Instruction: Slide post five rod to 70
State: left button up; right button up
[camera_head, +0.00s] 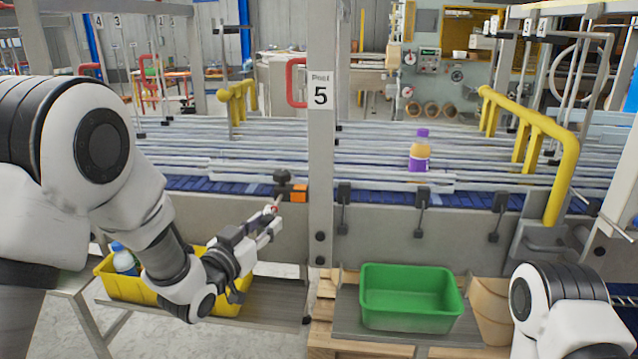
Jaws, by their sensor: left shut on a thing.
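The grey post (320,180) labelled 5 stands upright in the middle of the head view, in front of the conveyor. Any scale marks on the rod are too small to read. My right arm shows at the lower right, but its gripper is out of view.
A blue conveyor (400,197) with metal guide rails runs across behind the post, carrying a purple-capped bottle (420,152). A yellow bin (125,289) with a bottle stands lower left, partly behind my left arm. An empty green bin (412,321) stands right of the post.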

pick_arm(q)
jog(key=shift+w, duration=1.35)
jog(key=o, duration=0.9)
jog(key=shift+s+a, duration=0.1)
jog(key=shift+s, duration=0.35)
jog(key=b+v, duration=0.1)
jog(key=v, duration=0.5)
jog(key=shift+s+b, duration=0.1)
jog(key=shift+b, duration=0.3)
